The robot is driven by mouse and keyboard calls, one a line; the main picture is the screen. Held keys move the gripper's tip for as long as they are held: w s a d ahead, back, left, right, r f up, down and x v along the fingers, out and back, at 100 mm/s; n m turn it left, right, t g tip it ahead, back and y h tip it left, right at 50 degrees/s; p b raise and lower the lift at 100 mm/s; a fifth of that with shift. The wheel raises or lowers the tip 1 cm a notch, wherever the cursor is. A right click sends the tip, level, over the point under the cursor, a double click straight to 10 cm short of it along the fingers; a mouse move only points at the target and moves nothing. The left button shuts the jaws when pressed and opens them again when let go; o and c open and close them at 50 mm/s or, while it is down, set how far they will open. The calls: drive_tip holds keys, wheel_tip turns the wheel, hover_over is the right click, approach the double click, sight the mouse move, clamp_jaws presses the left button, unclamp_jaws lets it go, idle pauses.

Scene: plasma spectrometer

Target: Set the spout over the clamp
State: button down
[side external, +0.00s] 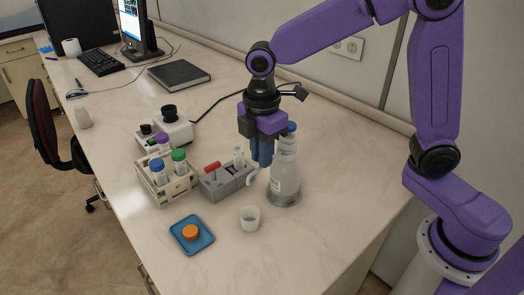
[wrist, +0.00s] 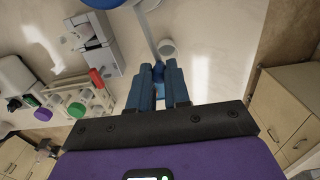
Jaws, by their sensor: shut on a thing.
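The clamp (side external: 226,184) is a grey block with a red handle, with a clear vial standing at its right end. It also shows at the upper left of the wrist view (wrist: 92,42). A white bottle (side external: 286,180) with a blue cap stands upright to its right. The white curved spout (side external: 251,178) comes out left of my gripper and bends downward close to the clamp's right end. My gripper (side external: 262,163) is beside the bottle's neck, its blue fingers (wrist: 170,75) shut on the spout. The fingers hide most of the grip.
A white cup (side external: 250,218) stands in front of the clamp and bottle. A tube rack (side external: 167,187) with coloured caps is left of the clamp. A blue tray (side external: 205,240) holds an orange-capped thing (side external: 190,232). The front right of the bench is clear.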

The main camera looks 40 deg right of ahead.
drive_tip(key=shift+w, duration=0.1)
drive_tip(key=w+d+m, duration=0.5)
drive_tip(key=w+m, duration=0.4)
drive_tip(key=m, duration=0.6)
drive_tip(key=shift+w+d, duration=0.2)
drive_tip(key=shift+w, duration=0.15)
drive_tip(key=shift+d+r, duration=0.1)
drive_tip(key=c, duration=1.1)
unclamp_jaws()
wheel_tip(320, 180, up, 17)
drive_tip(key=shift+r, duration=0.2)
